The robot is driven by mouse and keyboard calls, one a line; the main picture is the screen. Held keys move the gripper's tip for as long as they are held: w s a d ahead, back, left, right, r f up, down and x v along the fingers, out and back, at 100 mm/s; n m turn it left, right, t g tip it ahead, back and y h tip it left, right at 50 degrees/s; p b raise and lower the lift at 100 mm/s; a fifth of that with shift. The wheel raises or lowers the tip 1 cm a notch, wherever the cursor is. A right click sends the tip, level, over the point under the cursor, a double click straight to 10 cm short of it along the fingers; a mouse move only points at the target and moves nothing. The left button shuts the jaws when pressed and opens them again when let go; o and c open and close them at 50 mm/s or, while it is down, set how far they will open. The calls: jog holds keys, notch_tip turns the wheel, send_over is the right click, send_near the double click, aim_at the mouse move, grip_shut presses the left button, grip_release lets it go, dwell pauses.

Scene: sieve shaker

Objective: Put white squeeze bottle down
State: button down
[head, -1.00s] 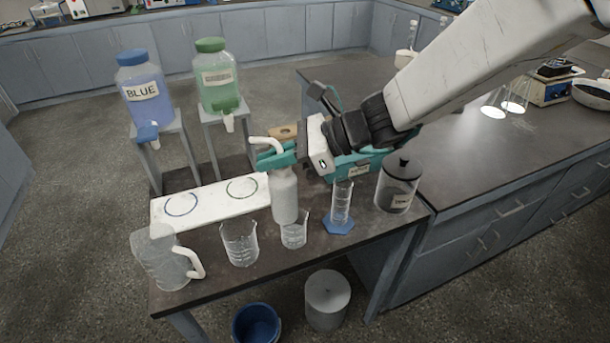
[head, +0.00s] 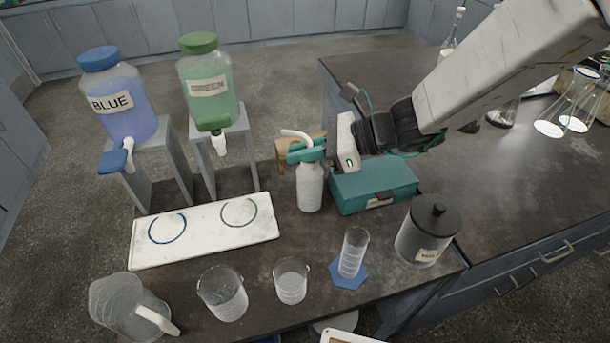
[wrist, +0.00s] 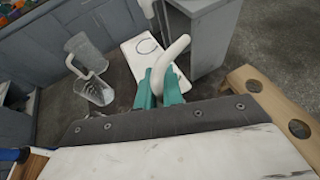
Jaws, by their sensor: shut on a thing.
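The white squeeze bottle (head: 310,188) stands upright in the head view, with its bent white spout on top. It is between the white board and the teal box. My gripper (head: 305,152) comes from the right and is shut on the bottle's neck with its teal fingers. In the wrist view the teal fingers (wrist: 159,90) close around the white spout (wrist: 171,62), and the bottle's body is hidden. The bottle's base is at or very near the dark bench top (head: 295,228); I cannot tell whether it touches.
The white board with two rings (head: 205,236) lies left of the bottle. The teal box (head: 375,188) is close on the right. Beakers (head: 222,295) (head: 291,282), a jug (head: 125,305), a cylinder (head: 353,255) and a lidded jar (head: 428,230) stand in front. Dispensers (head: 125,100) (head: 208,85) stand behind.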

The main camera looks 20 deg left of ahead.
aim_at(303, 172)
jog(key=shift+f, duration=2.55)
jog(key=c, duration=1.5)
grip_release()
